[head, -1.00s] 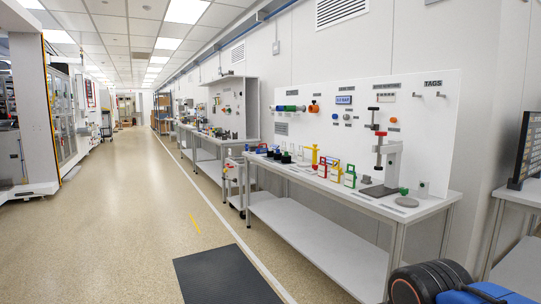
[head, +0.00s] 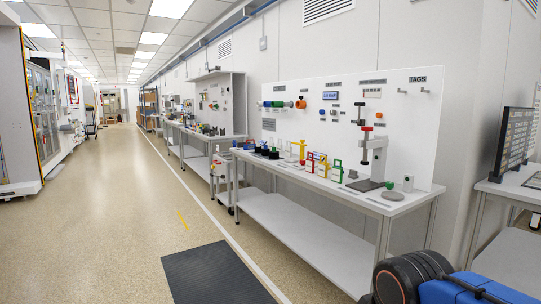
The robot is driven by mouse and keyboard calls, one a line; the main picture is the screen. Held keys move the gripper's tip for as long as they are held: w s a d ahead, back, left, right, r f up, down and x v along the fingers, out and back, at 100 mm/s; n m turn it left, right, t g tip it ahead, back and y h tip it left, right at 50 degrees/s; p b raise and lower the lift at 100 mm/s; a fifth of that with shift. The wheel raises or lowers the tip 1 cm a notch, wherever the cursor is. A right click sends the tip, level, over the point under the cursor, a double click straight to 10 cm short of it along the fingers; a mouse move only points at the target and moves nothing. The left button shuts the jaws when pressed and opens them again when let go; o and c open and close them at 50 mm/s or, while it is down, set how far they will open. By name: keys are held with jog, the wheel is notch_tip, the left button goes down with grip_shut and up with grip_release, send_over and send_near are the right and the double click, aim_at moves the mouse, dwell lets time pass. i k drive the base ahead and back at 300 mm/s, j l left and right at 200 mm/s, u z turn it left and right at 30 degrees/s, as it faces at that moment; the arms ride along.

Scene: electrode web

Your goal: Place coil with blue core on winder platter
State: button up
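Several small black coils (head: 274,154) stand in a row on the left half of the long white workbench (head: 330,188). A hint of blue shows near the top of one of them, but the cores are too small to tell apart surely. My gripper is not in view. Black and blue parts at the bottom right look like my own arm.
Red, yellow and green frames (head: 322,165) stand mid-bench. A dark mat (head: 220,273) lies on the floor in front. A monitor (head: 511,142) stands at right. The left aisle is clear.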

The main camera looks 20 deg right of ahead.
aim_at(265, 151)
jog(key=i+u, duration=0.25)
jog(key=i, duration=1.7)
jog(key=i+j+z, duration=0.1)
jog(key=i, duration=0.75)
jog(key=i+j, duration=0.15)
jog(key=i, duration=0.75)
jog(key=l+z, duration=0.05)
